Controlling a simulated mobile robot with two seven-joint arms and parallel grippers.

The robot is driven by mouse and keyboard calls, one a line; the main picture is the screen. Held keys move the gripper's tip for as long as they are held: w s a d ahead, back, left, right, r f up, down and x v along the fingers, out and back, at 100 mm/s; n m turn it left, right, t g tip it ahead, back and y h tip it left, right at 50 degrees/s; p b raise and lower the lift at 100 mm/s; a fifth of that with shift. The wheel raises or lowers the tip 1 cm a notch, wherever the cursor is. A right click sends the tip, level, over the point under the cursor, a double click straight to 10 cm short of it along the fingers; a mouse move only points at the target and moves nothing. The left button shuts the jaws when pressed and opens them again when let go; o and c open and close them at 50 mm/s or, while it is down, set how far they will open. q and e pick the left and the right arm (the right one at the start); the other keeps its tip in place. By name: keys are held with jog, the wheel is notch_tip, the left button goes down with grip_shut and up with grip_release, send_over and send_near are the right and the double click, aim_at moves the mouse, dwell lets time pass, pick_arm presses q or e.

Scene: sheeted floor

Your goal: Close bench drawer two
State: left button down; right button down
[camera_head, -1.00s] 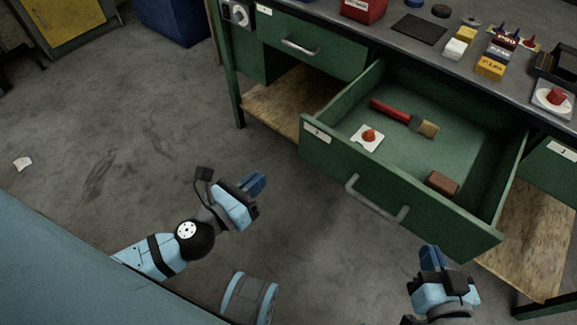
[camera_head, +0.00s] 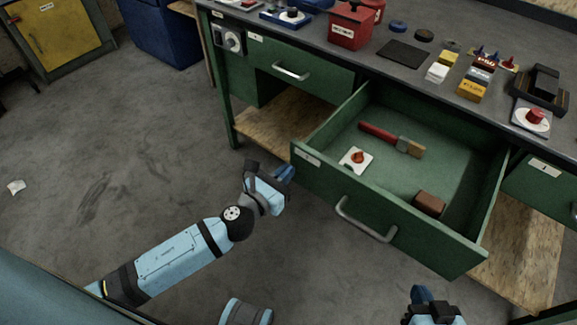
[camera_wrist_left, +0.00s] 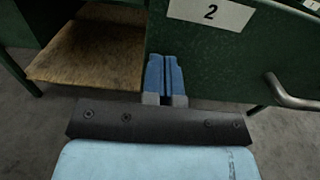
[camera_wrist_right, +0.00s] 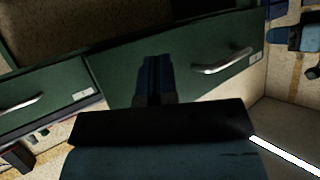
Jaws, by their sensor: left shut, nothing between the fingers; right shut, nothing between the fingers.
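The green drawer labelled 2 (camera_head: 425,245) is pulled far out of the bench, its front facing me with a grey bar handle (camera_head: 365,222). My right gripper (camera_head: 422,293) is shut and empty, low in front of the drawer's right part. The right wrist view shows its fingers (camera_wrist_right: 155,80) before a green panel.
Inside the drawer lie a red-handled brush (camera_head: 390,138), a white plate with a red knob (camera_head: 351,166) and a brown block (camera_head: 429,203). The bench top (camera_head: 385,85) carries a red box (camera_head: 350,28) and several small items. Another drawer (camera_head: 320,82) at left is shut.

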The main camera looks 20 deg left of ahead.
aim_at(358, 98)
pick_arm(q)
jog(key=shift+w+d, duration=0.2)
jog(key=shift+w, duration=0.35)
